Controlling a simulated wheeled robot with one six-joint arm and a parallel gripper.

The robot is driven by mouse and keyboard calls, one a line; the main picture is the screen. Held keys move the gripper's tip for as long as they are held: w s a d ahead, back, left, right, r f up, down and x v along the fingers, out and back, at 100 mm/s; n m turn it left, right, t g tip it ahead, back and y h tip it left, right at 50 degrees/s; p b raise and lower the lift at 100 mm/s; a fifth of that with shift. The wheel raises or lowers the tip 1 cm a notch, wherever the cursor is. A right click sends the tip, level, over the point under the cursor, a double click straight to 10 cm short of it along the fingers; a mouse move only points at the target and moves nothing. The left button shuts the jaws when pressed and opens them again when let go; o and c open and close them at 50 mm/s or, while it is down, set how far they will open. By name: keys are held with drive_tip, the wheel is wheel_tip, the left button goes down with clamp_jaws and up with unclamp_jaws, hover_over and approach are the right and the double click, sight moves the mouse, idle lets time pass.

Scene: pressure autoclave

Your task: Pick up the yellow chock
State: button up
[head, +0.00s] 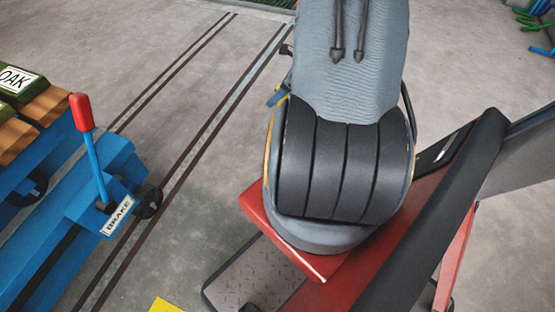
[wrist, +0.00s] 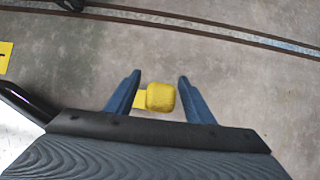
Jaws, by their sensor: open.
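The yellow chock (wrist: 161,97) shows in the wrist view as a rounded yellow block with a flatter yellow part on its left. I cannot tell how far the chock lies below the fingertips. In the head view I cannot make out the chock or the gripper; my arm covers the middle of that view.
A blue cart (head: 60,235) with a red-tipped brake lever (head: 82,112) stands at the left beside dark floor rails (head: 190,140). A yellow piece (head: 165,305) shows at the bottom edge. The wrist view shows a yellow marked plate (wrist: 5,57) at left.

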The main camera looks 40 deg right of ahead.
drive_tip(key=shift+w+a+f, duration=0.1)
drive_tip(key=shift+w+f, duration=0.1)
drive_tip(key=shift+f, duration=0.2)
clamp_jaws()
drive_tip(key=shift+r, duration=0.1)
idle(1.0)
